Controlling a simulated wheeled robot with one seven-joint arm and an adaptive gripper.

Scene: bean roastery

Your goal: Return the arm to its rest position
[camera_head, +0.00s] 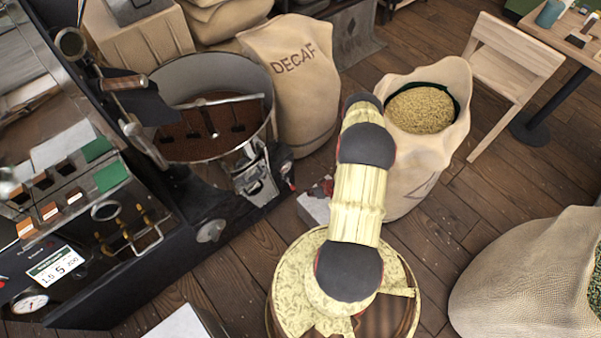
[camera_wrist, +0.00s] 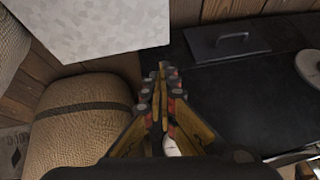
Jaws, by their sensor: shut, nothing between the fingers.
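My arm rises from its round base in the lower middle of the head view and leans up and away, with my gripper hidden there behind the arm. In the wrist view my gripper (camera_wrist: 162,72) shows at the middle, its fingers together and nothing between them. A dark machine surface with a handle (camera_wrist: 230,42) lies beyond and to the right of the fingers.
The roaster's cooling drum (camera_head: 212,110) stands left of my arm. A DECAF sack (camera_head: 295,75) is behind it. An open sack (camera_head: 425,160) of pale beans stands close right of the arm. A wooden chair (camera_head: 515,55) is farther right. Floor (camera_head: 440,235) shows between the sacks.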

